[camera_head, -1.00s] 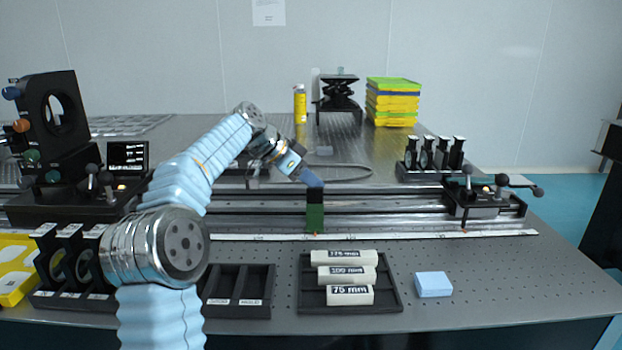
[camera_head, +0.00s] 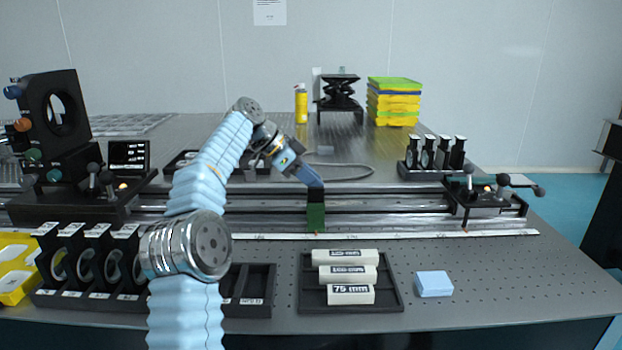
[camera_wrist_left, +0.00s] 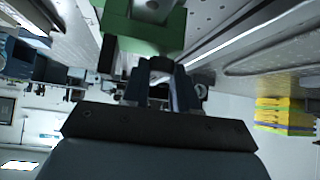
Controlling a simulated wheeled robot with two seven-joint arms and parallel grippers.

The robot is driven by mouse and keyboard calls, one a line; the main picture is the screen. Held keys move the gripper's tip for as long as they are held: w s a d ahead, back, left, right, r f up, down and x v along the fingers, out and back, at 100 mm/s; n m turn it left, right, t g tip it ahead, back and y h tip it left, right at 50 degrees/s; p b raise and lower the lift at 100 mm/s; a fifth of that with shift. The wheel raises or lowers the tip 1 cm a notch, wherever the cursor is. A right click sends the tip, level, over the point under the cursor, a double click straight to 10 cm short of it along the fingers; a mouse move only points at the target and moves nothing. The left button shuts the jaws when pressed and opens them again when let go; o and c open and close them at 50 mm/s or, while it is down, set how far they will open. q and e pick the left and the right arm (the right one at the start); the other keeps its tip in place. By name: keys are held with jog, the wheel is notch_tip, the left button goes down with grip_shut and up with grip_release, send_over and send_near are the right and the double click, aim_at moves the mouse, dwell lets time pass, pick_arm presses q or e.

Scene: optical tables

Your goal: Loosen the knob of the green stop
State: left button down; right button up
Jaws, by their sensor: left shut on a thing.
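The green stop (camera_head: 316,217) stands on the long rail (camera_head: 385,204) in the middle of the head view. My left gripper (camera_head: 315,183) reaches it from the upper left, with its fingertips at the stop's top. In the left wrist view the green stop (camera_wrist_left: 146,32) fills the top middle, and my gripper's fingers (camera_wrist_left: 160,72) meet it there. The fingers are shut on the stop's knob, which they mostly hide. I cannot tell how far the knob has turned. My right gripper is not in view.
A rail carrier (camera_head: 486,204) with upright levers sits at the rail's right end. A black tray (camera_head: 392,300) with labelled white tubes and a light blue block (camera_head: 433,284) lie in front. Lens holders (camera_head: 90,262) stand at the front left. Yellow and green boxes (camera_head: 394,103) are stacked behind.

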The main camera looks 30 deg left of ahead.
pick_arm(q)
jog(key=c, duration=0.9)
grip_release()
jog(key=shift+o, duration=0.2)
jog(key=shift+w+r, duration=0.15)
jog(key=shift+r, duration=1.05)
jog(key=s+d+r+b, duration=0.3)
jog(key=s+d+r, duration=0.4)
jog(key=s+r, duration=0.3)
jog(key=shift+s+d+r, duration=0.3)
jog(key=shift+s, duration=0.75)
